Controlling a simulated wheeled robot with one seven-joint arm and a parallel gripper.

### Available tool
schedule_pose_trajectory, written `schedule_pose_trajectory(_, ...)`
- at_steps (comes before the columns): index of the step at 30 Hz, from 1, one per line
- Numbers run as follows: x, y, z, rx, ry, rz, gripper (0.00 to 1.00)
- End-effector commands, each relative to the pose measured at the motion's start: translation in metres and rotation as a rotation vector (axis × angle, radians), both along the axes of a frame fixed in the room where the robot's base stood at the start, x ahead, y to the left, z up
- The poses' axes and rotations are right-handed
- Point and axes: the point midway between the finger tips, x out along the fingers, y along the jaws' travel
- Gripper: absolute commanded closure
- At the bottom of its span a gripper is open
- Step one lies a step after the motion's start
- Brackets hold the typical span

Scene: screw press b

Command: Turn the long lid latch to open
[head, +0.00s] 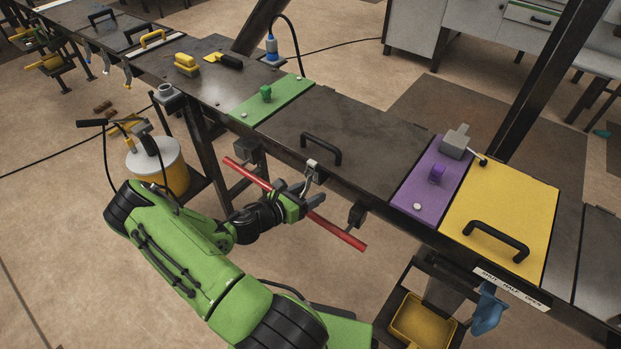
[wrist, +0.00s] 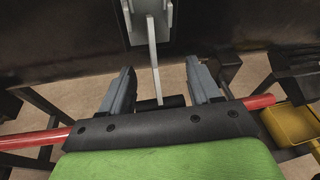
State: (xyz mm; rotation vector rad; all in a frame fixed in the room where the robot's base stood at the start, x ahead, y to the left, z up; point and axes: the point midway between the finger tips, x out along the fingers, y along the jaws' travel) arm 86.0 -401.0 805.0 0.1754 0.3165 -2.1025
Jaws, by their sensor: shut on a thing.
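The latch (head: 313,165) is a light grey metal lever at the front edge of the bench, below the dark lid (head: 365,140) with its black handle. In the wrist view the lever (wrist: 155,60) comes down from a grey bracket and ends in a short dark crossbar (wrist: 173,101). My gripper (head: 310,187) is at the latch, with one grey finger on each side of the crossbar. The wrist view shows my gripper (wrist: 163,88) shut on this crossbar. The lid lies flat. The lever's lower end is partly hidden in the head view.
A long red bar (head: 335,232) crosses at my gripper, its middle hidden behind it. To the right are a purple panel (head: 418,205) and a yellow lid (head: 510,205). A yellow bin (head: 422,318) stands below. A green panel (head: 280,100) lies left of the dark lid.

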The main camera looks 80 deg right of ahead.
Motion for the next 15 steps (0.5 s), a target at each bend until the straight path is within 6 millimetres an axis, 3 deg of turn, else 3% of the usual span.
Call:
schedule_pose_trajectory(1,0.004,0.002,0.012,0.043,-0.027,0.005,0.92)
schedule_pose_trajectory(15,0.014,0.022,0.026,0.431,-0.201,0.007,0.92)
